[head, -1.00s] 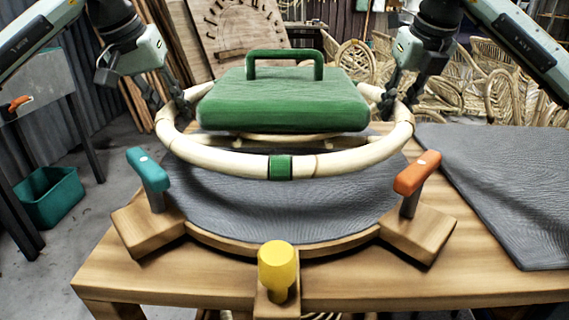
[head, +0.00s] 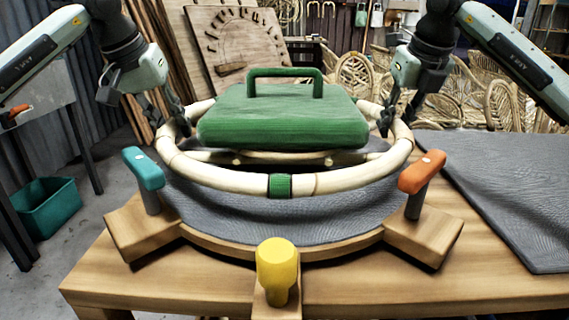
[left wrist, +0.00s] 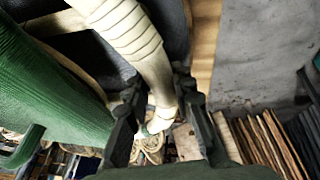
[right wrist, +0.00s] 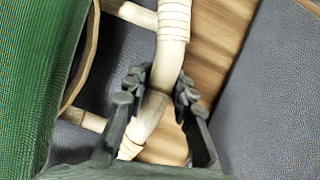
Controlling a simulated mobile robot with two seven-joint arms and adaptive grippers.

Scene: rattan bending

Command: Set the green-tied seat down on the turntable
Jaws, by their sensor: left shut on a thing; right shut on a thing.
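The seat is a pale rattan ring (head: 225,181) with a green tie (head: 280,186) at its front. A green block with a handle (head: 283,120) sits inside the ring. The seat is roughly level over the turntable (head: 300,232), which has a grey top and wooden rim. The ring's front appears a little above the top; contact at the back is hidden. My left gripper (head: 172,122) is shut on the ring's left side, also seen in the left wrist view (left wrist: 158,95). My right gripper (head: 392,115) is shut on its right side, and the right wrist view shows the rattan between its fingers (right wrist: 158,85).
Teal (head: 143,168), orange (head: 422,172) and yellow (head: 277,262) handles stand around the turntable's front rim. A grey mat (head: 500,185) covers the bench's right side. A teal bin (head: 48,205) stands on the floor at left.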

